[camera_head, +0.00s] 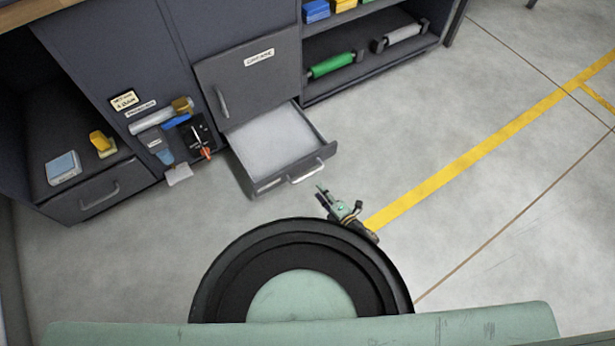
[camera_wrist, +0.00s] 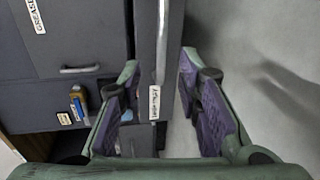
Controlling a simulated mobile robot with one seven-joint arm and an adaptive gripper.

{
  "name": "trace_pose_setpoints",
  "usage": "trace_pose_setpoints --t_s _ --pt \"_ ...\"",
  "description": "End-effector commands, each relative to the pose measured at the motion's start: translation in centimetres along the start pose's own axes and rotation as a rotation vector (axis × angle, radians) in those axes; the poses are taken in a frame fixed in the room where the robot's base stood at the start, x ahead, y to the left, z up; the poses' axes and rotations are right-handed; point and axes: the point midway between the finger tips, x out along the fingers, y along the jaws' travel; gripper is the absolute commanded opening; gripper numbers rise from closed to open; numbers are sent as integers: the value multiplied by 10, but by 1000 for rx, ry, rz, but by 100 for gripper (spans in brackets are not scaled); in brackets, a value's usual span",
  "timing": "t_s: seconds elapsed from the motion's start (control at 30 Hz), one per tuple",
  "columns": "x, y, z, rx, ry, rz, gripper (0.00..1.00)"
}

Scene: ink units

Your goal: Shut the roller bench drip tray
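The drip tray (camera_head: 275,142) is a grey drawer with a pale inside, low in the bench. It is pulled out well past the bench face. Its front carries a metal handle (camera_head: 307,174) and a small white label. In the wrist view the tray front (camera_wrist: 170,60) stands as a dark upright band, with the handle (camera_wrist: 162,45) and label visible. My gripper (camera_head: 325,192) is just outside the tray front, near the handle. Its two purple-padded fingers (camera_wrist: 160,95) are spread apart with the tray front showing between them. I cannot tell whether they touch it.
A closed cabinet door (camera_head: 250,85) is above the tray. A tool panel (camera_head: 165,130) is to the left, with another handled drawer (camera_head: 95,190) beyond it. Shelves with a green roller (camera_head: 331,65) stand to the right. The concrete floor (camera_head: 450,130) in front is clear, with yellow lines.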

Motion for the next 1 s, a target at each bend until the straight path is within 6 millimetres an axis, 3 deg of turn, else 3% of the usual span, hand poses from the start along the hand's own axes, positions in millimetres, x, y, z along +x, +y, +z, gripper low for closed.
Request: trace_pose_setpoints --t_s 0.17,0.6,0.8,1.0 --pt "11 -5 -1 37 -9 7 31" --pt "89 -6 0 30 -7 5 31" --pt "104 -4 0 32 -9 4 31" --pt "105 -2 0 31 -10 4 31"
